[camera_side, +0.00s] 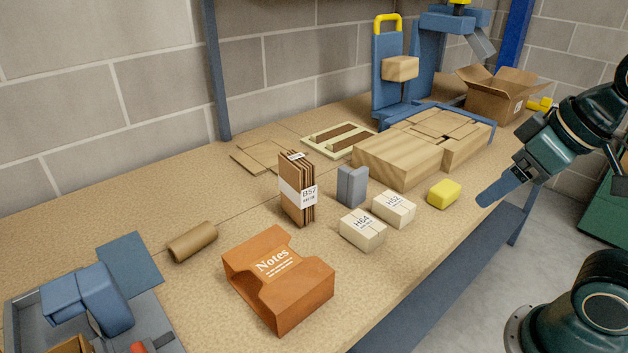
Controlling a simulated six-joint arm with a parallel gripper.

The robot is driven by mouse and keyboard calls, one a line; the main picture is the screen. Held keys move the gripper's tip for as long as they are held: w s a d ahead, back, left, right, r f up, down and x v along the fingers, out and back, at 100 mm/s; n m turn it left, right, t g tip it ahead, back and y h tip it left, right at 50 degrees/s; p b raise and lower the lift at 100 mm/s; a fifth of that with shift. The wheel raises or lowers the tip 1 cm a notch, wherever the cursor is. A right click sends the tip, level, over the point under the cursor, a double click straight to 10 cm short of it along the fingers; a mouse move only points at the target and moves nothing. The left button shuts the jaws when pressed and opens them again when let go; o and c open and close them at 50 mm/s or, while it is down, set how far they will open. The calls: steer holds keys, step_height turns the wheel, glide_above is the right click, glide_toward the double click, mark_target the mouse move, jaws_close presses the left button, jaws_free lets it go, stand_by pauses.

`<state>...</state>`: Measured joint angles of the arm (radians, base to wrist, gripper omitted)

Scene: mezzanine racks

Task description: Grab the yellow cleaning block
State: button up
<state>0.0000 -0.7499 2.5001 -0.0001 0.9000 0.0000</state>
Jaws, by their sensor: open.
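The yellow cleaning block (444,193) lies on the tan bench near its front edge. It stands to the right of a white box marked H52 and in front of a wooden block. The near finger hides most of the other one.
Near the block are the H52 box (394,208), the H64 box (362,230), a blue-grey block (352,186) and the wooden block (397,164). An orange Notes holder (277,280) and a B57 card bundle (297,190) stand further left. Free bench lies in front of the yellow block.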

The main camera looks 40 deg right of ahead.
steer(key=n+g, duration=0.6)
steer(key=n, duration=1.2)
glide_above(445, 186)
step_height(445, 186, down, 9)
steer(key=shift+r, duration=0.15)
steer(key=shift+w, duration=0.1)
steer(key=shift+f, duration=4.3)
steer(key=shift+f, duration=0.1)
